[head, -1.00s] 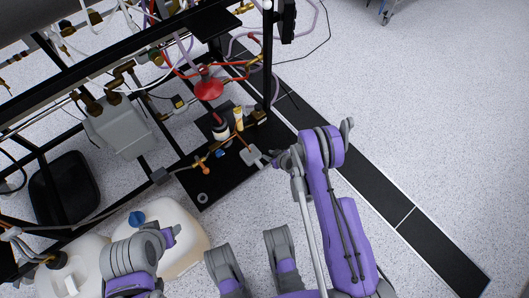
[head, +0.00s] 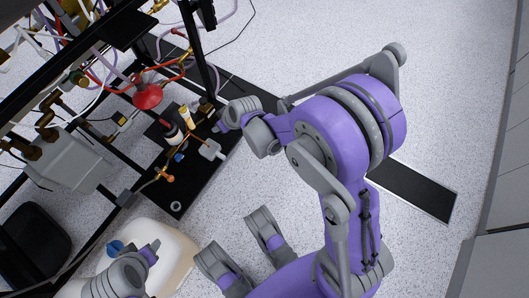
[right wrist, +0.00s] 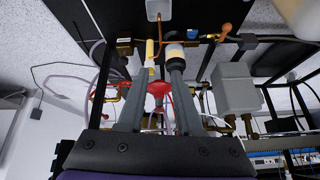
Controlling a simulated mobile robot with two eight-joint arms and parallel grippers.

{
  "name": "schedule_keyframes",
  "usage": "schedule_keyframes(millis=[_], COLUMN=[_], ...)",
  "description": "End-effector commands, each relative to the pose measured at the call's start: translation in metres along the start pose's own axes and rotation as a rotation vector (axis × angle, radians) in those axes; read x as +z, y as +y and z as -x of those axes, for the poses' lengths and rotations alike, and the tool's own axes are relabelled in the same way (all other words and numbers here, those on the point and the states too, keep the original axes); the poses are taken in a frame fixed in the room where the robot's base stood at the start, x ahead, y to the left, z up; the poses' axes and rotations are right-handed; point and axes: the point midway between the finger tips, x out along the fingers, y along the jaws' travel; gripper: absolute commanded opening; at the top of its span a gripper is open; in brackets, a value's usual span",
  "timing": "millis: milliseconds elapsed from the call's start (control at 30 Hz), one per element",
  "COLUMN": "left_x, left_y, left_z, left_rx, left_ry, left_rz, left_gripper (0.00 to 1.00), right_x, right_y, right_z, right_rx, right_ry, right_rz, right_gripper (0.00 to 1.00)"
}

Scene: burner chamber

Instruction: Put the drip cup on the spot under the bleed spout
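A small round grey piece with a dark centre (head: 176,206) sits on the black plate (head: 197,188); I cannot tell if it is the drip cup or the marked spot. An orange-copper fitting (head: 164,174) is above and left of it; whether this is the bleed spout is unclear. A white-and-dark cylinder (head: 172,131) and a yellow one (head: 186,115) stand farther back. In the right wrist view, my right gripper (right wrist: 161,70) has its fingers apart and empty, with the yellow (right wrist: 150,52) and white-and-dark (right wrist: 175,51) cylinders ahead.
A red funnel-like part (head: 147,95) with hoses is at the rack. A grey block (head: 210,150) is near my right wrist. A white container (head: 165,245) stands on the floor. Open speckled floor lies to the right.

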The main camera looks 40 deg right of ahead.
Motion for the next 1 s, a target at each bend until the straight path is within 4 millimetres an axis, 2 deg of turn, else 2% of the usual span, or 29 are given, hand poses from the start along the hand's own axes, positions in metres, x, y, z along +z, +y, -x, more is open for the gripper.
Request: schedule_keyframes(millis=[33,200,400,500,700,1000], left_x=[0.000,0.000,0.000,0.000,0.000,0.000], left_y=[0.000,0.000,0.000,0.000,0.000,0.000], left_z=[0.000,0.000,0.000,0.000,0.000,0.000], left_rx=[0.000,0.000,0.000,0.000,0.000,0.000], left_ry=[0.000,0.000,0.000,0.000,0.000,0.000], left_rz=[0.000,0.000,0.000,0.000,0.000,0.000], left_gripper=[0.50,0.50,0.50,0.50,0.50,0.50], right_x=[0.005,0.029,0.076,0.102,0.136,0.143], right_y=[-0.007,-0.025,-0.042,-0.047,-0.051,-0.052], right_z=[0.024,0.090,0.155,0.177,0.200,0.204], right_rx=[0.006,0.039,0.087,0.112,0.147,0.156], right_ry=[-0.017,-0.069,-0.124,-0.146,-0.171,-0.176], right_rz=[-0.010,-0.052,-0.103,-0.125,-0.156,-0.164], right_gripper=[0.34,0.34,0.34,0.34,0.34,0.34])
